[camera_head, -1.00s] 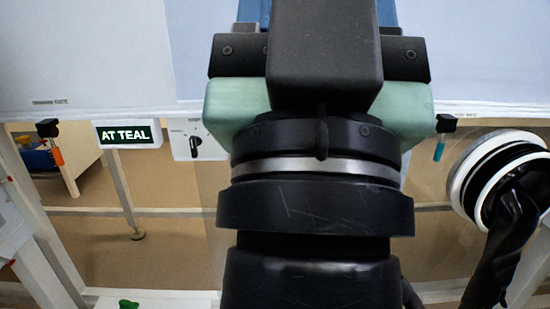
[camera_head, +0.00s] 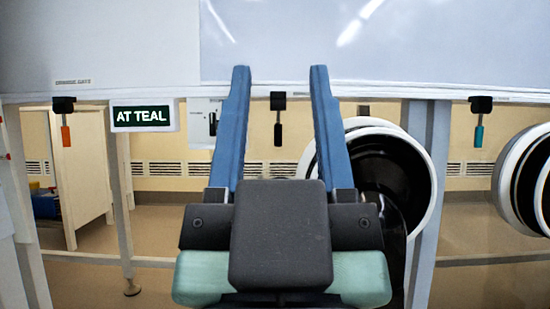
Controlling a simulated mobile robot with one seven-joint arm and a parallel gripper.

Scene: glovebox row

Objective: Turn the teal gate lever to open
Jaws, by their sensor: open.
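The teal gate lever (camera_head: 479,134) hangs straight down from a black mount under the white ledge at the right. My gripper (camera_head: 279,72) reaches up in the middle of the view with two long blue fingers spread apart and nothing held. The teal lever is well to the right of the right finger, apart from it. A dark brown lever (camera_head: 278,132) on a similar black mount shows between the fingers in the picture; its distance from them is unclear. An orange lever (camera_head: 66,134) hangs at the far left.
An "AT TEAL" sign (camera_head: 142,116) stands left of my gripper, with a small switch panel (camera_head: 200,122) beside it. A round glove port (camera_head: 422,170) is behind the right finger, and another port (camera_head: 513,180) is at the right edge. A pale post (camera_head: 426,210) stands between gripper and teal lever.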

